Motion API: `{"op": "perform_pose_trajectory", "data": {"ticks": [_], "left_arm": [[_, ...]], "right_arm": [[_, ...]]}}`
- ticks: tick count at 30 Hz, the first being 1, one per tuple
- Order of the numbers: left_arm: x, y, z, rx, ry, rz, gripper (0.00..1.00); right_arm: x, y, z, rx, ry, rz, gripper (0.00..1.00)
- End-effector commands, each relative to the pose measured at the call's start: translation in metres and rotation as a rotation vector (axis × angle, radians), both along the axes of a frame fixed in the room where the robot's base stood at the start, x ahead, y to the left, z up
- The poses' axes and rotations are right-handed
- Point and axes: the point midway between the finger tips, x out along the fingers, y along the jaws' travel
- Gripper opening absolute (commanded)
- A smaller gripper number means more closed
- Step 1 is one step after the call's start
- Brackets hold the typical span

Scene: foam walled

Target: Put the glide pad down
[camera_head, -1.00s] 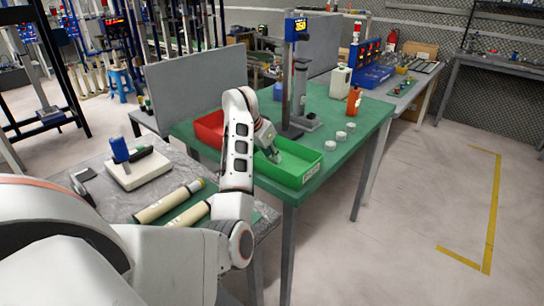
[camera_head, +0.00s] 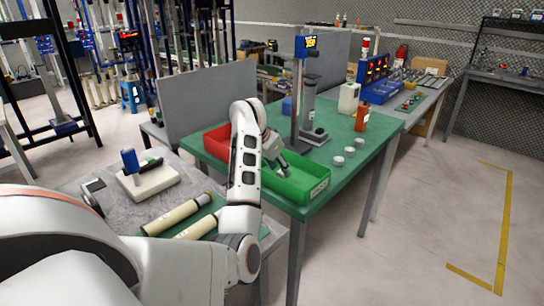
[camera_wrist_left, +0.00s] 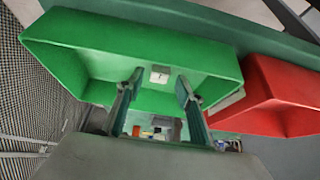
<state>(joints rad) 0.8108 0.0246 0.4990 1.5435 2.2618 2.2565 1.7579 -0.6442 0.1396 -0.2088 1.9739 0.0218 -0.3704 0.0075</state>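A small pale square piece with a dark mark, which I take to be the glide pad (camera_wrist_left: 160,74), shows inside the green bin (camera_wrist_left: 100,40) in the left wrist view. My left gripper (camera_wrist_left: 157,88) is open, with its fingers apart on either side of the pad and visible gaps to it. In the head view my left gripper (camera_head: 283,170) reaches down into the green bin (camera_head: 318,190) on the green table; the pad cannot be made out there. Whether the pad rests on the bin floor is hard to tell. My right gripper is not in view.
A red bin (camera_head: 216,138) stands beside the green one. A column device with a blue display (camera_head: 307,48), several white round pieces (camera_head: 338,160), an orange bottle (camera_head: 362,117) and a white jug (camera_head: 348,97) stand on the table (camera_head: 375,137). A grey bench (camera_head: 110,207) holds cream cylinders (camera_head: 177,215).

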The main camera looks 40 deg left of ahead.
Motion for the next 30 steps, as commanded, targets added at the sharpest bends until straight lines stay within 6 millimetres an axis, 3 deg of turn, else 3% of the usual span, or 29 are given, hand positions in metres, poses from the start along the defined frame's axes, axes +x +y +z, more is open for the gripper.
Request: {"op": "perform_pose_trajectory", "data": {"ticks": [9, 15, 30], "left_arm": [[-0.032, 0.003, 0.063, 0.0, -0.006, 0.001, 0.37], [-0.047, 0.004, 0.087, 0.001, -0.003, 0.0, 0.37], [-0.053, 0.004, 0.093, -0.001, -0.001, 0.0, 0.37]], "right_arm": [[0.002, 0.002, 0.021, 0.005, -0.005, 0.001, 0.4], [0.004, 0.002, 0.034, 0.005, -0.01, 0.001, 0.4], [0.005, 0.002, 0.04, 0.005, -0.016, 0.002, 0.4]]}}
